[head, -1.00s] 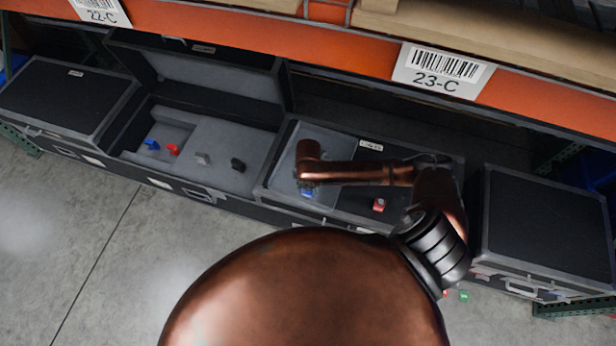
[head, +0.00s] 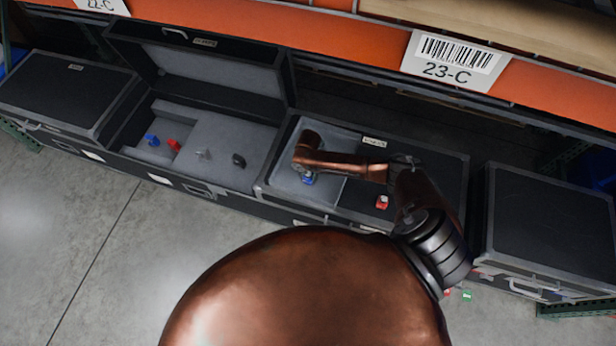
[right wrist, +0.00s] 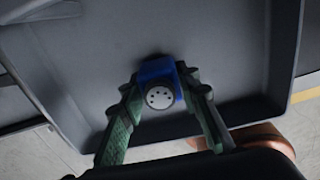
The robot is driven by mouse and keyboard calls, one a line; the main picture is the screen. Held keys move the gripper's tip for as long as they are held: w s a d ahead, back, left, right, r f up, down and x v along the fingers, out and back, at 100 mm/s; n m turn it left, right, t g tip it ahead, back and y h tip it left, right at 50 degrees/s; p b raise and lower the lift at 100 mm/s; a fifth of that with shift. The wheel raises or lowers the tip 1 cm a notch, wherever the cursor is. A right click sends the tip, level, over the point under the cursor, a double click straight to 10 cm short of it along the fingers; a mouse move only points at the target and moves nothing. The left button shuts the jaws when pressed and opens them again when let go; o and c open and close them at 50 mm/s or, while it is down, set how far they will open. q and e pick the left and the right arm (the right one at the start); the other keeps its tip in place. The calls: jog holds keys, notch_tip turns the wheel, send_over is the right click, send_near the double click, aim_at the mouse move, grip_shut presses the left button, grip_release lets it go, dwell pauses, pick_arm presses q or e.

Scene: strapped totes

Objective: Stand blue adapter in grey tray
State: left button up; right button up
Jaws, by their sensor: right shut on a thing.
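The blue adapter (head: 308,180) is in the jaws of my right gripper (right wrist: 160,84), over the grey tray (head: 283,187). In the right wrist view the adapter (right wrist: 157,69) is a blue block with a round, pale, dotted face, pinched between the two green fingers. The tray floor (right wrist: 85,60) lies around and behind it, with the rim to the right. I cannot tell whether the adapter touches the tray floor. In the head view my arm hides most of the gripper. My left gripper is not in view.
An open case (head: 225,165) at left holds blue, red, grey and black pieces. A red piece (head: 382,202) lies on the black lid right of the tray. Closed cases stand at far left and far right (head: 550,225). An orange shelf beam (head: 300,30) runs above.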

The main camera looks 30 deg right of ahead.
aim_at(309, 174)
jog(key=o, duration=1.2)
jog(key=shift+f, duration=0.1)
jog(key=shift+r, duration=0.25)
notch_tip(309, 174, up, 12)
jog(key=shift+f+p, duration=0.1)
jog(key=shift+p, duration=0.65)
